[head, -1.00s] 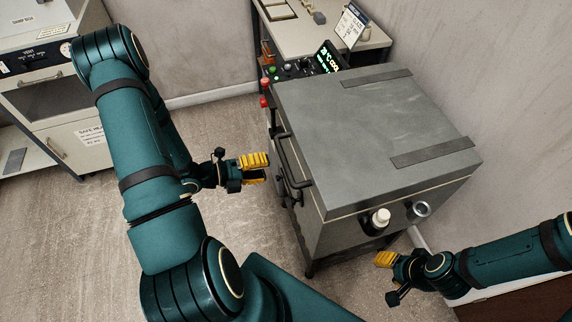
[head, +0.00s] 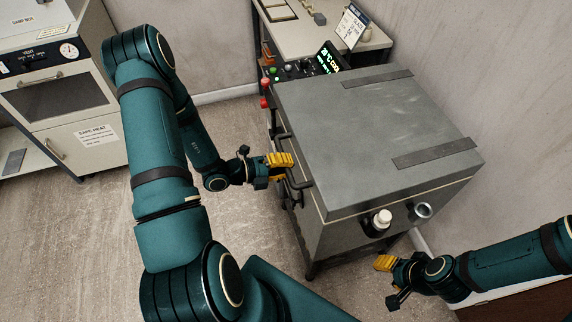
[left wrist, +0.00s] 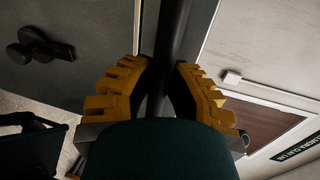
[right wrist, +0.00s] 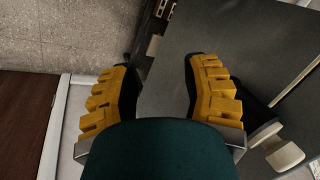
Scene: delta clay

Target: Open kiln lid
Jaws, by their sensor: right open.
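The kiln (head: 380,130) is a grey box with a flat lid (head: 370,110), which lies closed on the body. A dark bar handle (head: 296,170) sticks out from its left side. My left gripper (head: 284,165) is at this handle. In the left wrist view, the dark handle bar (left wrist: 174,30) runs between the yellow fingers of my left gripper (left wrist: 165,68), which are drawn in around it. My right gripper (head: 384,264) is open and empty, off the kiln's front right. The right wrist view shows its fingers (right wrist: 160,70) apart, with nothing held.
A control panel (head: 296,70) with a lit display stands behind the kiln. A white plug (head: 381,218) and a round port (head: 422,210) project from the kiln front. A bench (head: 320,30) is behind, walls are close on the right, and an oven cabinet (head: 70,90) stands left. Floor is open between.

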